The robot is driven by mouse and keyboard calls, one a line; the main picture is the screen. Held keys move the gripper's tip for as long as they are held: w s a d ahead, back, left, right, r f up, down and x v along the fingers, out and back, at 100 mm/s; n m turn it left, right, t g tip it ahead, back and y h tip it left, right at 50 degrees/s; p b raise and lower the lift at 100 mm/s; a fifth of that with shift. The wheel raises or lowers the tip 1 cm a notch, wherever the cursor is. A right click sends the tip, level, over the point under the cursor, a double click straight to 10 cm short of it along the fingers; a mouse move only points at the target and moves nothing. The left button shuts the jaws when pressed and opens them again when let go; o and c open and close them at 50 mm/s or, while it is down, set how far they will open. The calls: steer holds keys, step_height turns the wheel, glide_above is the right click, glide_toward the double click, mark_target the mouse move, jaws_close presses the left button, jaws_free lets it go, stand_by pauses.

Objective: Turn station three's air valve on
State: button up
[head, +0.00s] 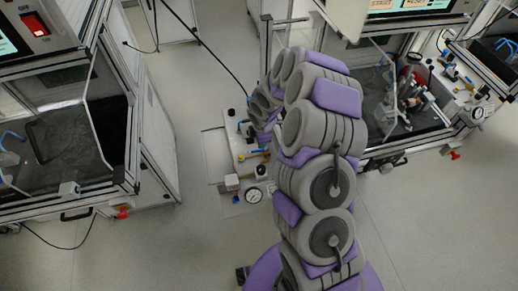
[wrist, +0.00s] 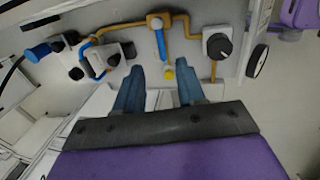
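In the wrist view, an air panel (wrist: 195,60) carries a brass pipe (wrist: 120,27) and a valve with a blue lever handle (wrist: 160,45). The lever points down in the picture, towards my gripper, and crosses the pipe's run. My gripper (wrist: 160,90) is open, with one blue-grey finger on each side of the lever's line. Nothing is between the fingers, and the lever's end appears just beyond their tips; I cannot tell whether they touch. In the head view my arm hides the gripper, and part of the air panel (head: 243,160) shows left of it. No station number is readable.
A black knob (wrist: 220,45) and a gauge (wrist: 257,60) are right of the valve; blue-tubed fittings (wrist: 95,60) are left.

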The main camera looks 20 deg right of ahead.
mark_target(259, 151)
steer(key=f, duration=0.3)
steer(key=w+f+b, duration=0.1)
steer(key=f, duration=0.4)
steer(key=shift+w+f, duration=0.35)
steer(key=shift+c, duration=0.5)
jaws_close()
